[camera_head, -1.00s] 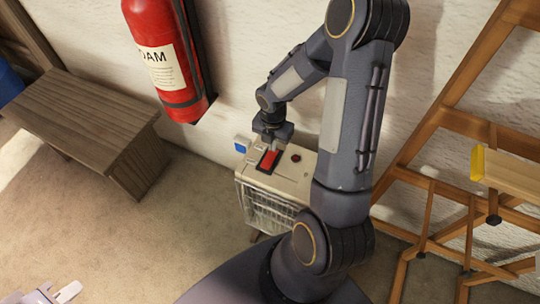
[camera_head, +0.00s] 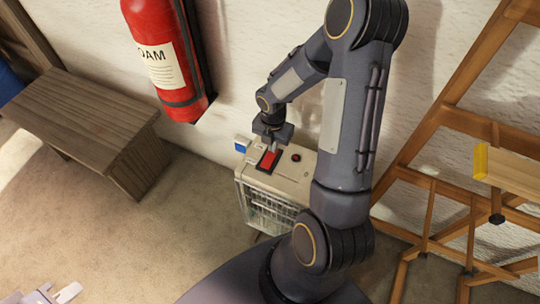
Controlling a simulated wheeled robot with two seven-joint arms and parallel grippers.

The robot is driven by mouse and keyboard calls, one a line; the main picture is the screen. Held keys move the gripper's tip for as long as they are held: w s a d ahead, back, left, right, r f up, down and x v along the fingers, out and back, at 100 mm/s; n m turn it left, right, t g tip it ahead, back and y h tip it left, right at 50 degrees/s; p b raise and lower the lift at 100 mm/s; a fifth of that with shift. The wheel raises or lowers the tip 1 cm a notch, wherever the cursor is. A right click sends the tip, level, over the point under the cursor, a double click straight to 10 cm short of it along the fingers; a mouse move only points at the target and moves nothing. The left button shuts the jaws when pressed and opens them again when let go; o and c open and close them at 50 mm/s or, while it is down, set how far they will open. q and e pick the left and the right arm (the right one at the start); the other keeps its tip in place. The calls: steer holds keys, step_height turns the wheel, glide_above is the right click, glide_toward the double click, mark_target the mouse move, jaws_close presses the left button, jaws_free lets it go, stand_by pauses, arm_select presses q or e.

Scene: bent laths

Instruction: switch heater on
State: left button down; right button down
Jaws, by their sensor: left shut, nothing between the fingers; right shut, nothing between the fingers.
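The heater (camera_head: 298,183) is a beige box with a wire-grille front, standing on the floor by the wall. On its top is a red rocker switch (camera_head: 269,160) in a dark frame, with a small round red light or button (camera_head: 296,157) to its right. My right gripper (camera_head: 272,146) is shut and empty, pointing down at the far end of the switch; I cannot tell whether its tips touch it. My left gripper (camera_head: 68,294) is shut and empty at the bottom left, far from the heater and partly cut off.
A red fire extinguisher (camera_head: 160,50) hangs on the wall left of the heater. A wooden bench (camera_head: 85,115) stands at the left. A wooden stepladder (camera_head: 430,180) is on the right. A blue-faced part (camera_head: 240,146) sits at the heater's left edge. The floor between bench and heater is clear.

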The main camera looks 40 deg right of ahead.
mark_target(272, 160)
steer(key=shift+f+b, duration=0.35)
steer(key=shift+f, duration=0.2)
steer(key=shift+r, duration=0.1)
step_height(272, 160, up, 7)
steer(key=p, duration=0.6)
steer(key=shift+p, duration=0.3)
stand_by(0.5)
step_height(272, 160, up, 12)
steer(key=s+a+m+t+p, duration=0.2)
steer(key=m, duration=0.5)
steer(key=s+a+r+m+t+y+p, duration=0.3)
steer(key=s+a+r+m, duration=0.7)
steer(key=m, duration=0.8)
steer(key=s+r, duration=0.3)
steer(key=r, duration=0.2)
steer(key=shift+s+a+r+t+y, duration=0.15)
steer(key=shift+s+r+t+y, duration=0.15)
steer(key=shift+y, duration=0.1)
